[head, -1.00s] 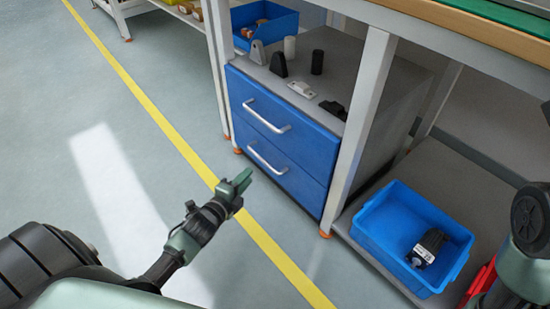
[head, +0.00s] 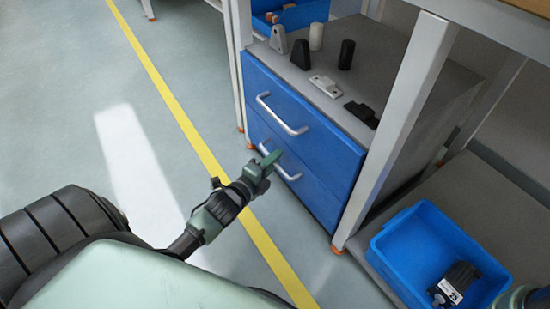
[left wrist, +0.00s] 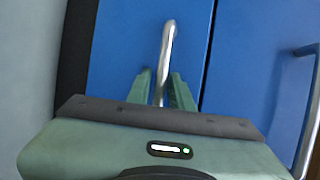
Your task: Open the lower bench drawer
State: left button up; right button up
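The lower bench drawer (head: 313,190) is blue and looks shut, flush below the upper drawer. Its silver bar handle (head: 288,174) is partly covered by my left gripper (head: 265,163), which is at the handle's left part. In the left wrist view the lower handle (left wrist: 167,48) runs between the two green fingers of my left gripper (left wrist: 162,88). The fingers are apart, one on each side of the bar, with small gaps visible.
The upper blue drawer (head: 300,105) with its own handle (head: 281,115) is shut. Small parts stand on the cabinet top (head: 365,68). A white bench leg (head: 398,120) stands right of the drawers. A blue bin (head: 425,240) sits at right. Floor (head: 200,50) at left is clear.

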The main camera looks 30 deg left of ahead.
pick_arm(q)
jog(key=shift+c, duration=0.2)
grip_shut()
dwell(1.1)
